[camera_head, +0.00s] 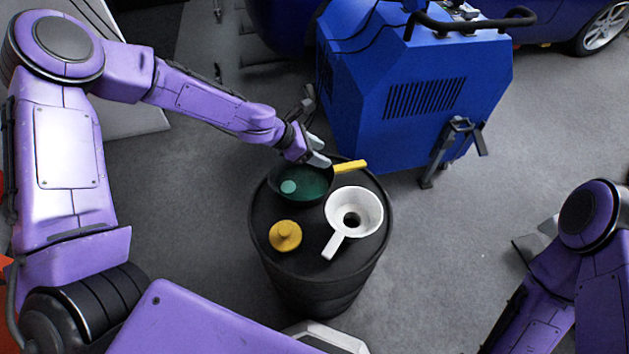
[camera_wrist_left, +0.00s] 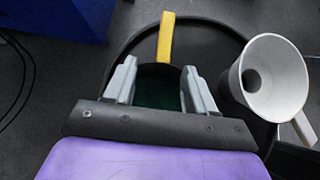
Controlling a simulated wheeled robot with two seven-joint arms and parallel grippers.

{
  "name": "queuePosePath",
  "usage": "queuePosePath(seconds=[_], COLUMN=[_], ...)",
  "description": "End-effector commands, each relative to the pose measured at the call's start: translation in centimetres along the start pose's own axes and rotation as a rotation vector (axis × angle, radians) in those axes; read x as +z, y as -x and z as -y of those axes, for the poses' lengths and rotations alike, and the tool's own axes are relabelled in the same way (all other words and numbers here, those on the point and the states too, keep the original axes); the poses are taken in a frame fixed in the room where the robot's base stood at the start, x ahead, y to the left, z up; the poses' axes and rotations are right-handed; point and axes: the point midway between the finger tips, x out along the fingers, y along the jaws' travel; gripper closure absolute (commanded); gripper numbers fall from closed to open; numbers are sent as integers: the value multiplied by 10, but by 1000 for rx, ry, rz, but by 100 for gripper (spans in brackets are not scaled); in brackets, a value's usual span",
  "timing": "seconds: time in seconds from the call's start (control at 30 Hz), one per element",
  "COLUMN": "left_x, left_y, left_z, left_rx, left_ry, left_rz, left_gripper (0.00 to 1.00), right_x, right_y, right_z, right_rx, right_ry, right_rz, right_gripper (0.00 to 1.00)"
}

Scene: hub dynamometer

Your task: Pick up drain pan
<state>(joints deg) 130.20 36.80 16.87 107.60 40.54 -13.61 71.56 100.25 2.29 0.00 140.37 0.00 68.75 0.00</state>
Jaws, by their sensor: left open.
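The drain pan (camera_head: 310,184) is a dark round pan with a green inside and a yellow handle (camera_head: 350,166). It sits on top of a black drum (camera_head: 300,264). My left gripper (camera_head: 319,152) is at the pan's far rim, close to the handle, and looks empty. In the left wrist view my left gripper (camera_wrist_left: 161,82) is open, its two grey fingers apart over the pan (camera_wrist_left: 158,88), with the yellow handle (camera_wrist_left: 166,38) beyond the fingertips. Part of the pan is hidden behind the gripper. My right arm shows at the lower right; its gripper is not visible.
A white funnel (camera_head: 366,204) and a yellow knobbed cap (camera_head: 285,236) share the drum top with the pan. The funnel also shows in the left wrist view (camera_wrist_left: 290,82). A blue machine (camera_head: 400,100) stands just behind the drum.

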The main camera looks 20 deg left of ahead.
Motion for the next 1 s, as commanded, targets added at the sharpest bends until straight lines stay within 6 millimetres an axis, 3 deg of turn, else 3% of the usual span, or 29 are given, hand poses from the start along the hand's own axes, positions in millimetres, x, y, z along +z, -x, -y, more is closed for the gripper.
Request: queuePosePath(seconds=[0.2, 0.37, 0.6, 0.87, 0.97, 1.0], left_x=[-5, -6, -8, -6, -6, -6], left_y=[-39, -56, -98, -103, -103, -103], left_z=[0, 1, 8, 8, 8, 8], left_rx=[2, 3, 2, 1, 1, 1], left_ry=[4, 5, 0, 1, 1, 1], left_rz=[-2, -1, -1, 0, 0, 0], left_gripper=[45, 45, 45, 45, 71, 84], right_x=[5, 6, 10, 9, 9, 9], right_y=[-12, -15, -23, -23, -23, -23], right_z=[1, 1, 2, 2, 2, 2], right_rx=[0, 0, 0, 0, 0, 0], right_ry=[0, 0, 0, 0, 0, 0], right_rz=[0, 0, 0, 0, 0, 0], right_gripper=[45, 45, 45, 45, 45, 45])
